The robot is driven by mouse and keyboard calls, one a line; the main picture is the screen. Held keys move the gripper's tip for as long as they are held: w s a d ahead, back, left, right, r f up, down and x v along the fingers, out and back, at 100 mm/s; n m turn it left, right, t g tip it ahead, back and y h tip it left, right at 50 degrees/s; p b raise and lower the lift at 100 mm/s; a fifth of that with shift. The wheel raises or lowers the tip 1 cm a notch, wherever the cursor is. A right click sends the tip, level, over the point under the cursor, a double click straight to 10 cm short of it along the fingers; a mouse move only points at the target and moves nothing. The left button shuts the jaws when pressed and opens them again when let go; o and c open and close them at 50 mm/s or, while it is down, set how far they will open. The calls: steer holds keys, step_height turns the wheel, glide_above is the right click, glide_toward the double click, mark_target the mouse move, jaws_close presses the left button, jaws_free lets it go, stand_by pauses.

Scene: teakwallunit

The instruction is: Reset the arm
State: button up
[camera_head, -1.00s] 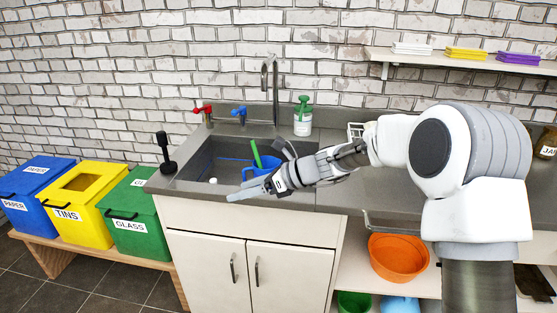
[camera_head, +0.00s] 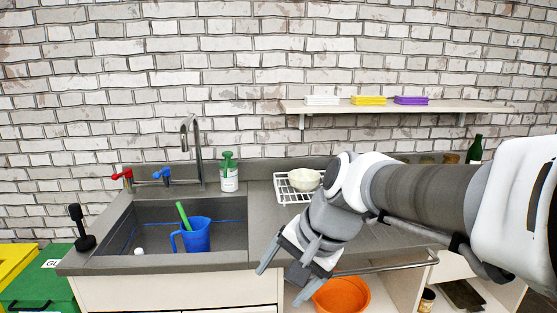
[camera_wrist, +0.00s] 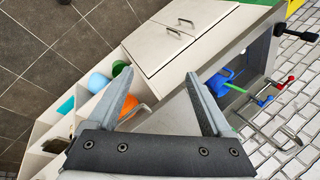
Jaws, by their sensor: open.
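My gripper (camera_head: 284,283) is open and empty, in front of the counter edge to the right of the sink in the head view. Its two spread fingers also show in the wrist view (camera_wrist: 165,108), with nothing between them but the cabinet side behind. My arm reaches in from the right of the head view and hides part of the counter and the shelves below it.
The sink (camera_head: 225,238) holds a blue jug (camera_head: 197,236) with a green handle-like stick. A faucet (camera_head: 197,150), a green-topped soap bottle (camera_head: 229,175) and a dish rack with a bowl (camera_head: 304,180) stand behind. An orange basin (camera_head: 343,297) sits below the counter.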

steer(key=s+d+n+t+h, duration=0.35)
steer(key=s+d+n, duration=0.25)
steer(key=s+d, duration=0.55)
step_height(320, 180, up, 12)
steer(key=d+p, duration=0.1)
steer(key=p, duration=1.1)
steer(key=shift+w+d+g+h+p, duration=0.3)
steer(key=shift+w+d+g+h, duration=0.05)
steer(key=shift+g+h, duration=0.1)
stand_by(0.4)
